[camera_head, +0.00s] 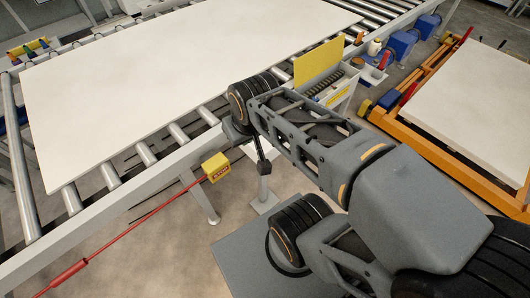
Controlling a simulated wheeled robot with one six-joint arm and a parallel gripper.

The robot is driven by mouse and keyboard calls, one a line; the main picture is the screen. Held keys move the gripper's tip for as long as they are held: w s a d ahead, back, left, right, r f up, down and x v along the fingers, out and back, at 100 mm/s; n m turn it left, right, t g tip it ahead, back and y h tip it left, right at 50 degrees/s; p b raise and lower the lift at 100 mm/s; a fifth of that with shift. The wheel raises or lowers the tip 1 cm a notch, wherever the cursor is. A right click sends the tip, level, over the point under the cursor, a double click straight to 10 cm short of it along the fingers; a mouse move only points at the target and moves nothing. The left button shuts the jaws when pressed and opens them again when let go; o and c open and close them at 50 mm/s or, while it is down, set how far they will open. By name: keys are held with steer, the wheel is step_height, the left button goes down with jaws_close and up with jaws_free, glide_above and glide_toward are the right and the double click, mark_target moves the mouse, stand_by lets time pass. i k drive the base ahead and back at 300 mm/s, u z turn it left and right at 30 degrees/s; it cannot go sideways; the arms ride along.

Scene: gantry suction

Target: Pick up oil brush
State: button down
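I cannot pick out the oil brush with certainty. Small items stand on a tray behind my arm: a white bottle (374,47) and a red item (384,60), both too small to make out. A yellow rack (28,48) at the far left holds several coloured hand tools, also too small to tell apart. My arm reaches from the lower right to the conveyor's near edge. A thin dark part, which looks like my gripper (263,166), hangs below its far end, apart from those items. Its fingers are not clear, and nothing is visibly held.
A large pale panel (170,75) lies on the roller conveyor (145,152). A yellow box (216,167) with a red rod (135,228) is at its near side. A yellow panel (318,66) stands behind my arm. An orange frame (450,165) bears a pale slab (475,100) at right.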

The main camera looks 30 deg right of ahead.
mark_target(385, 58)
steer(key=z, duration=2.25)
steer(key=k, duration=0.45)
steer(key=z, duration=1)
steer(key=i, duration=1.75)
steer(key=u, duration=0.95)
steer(key=i, duration=1.05)
steer(key=u, duration=1.05)
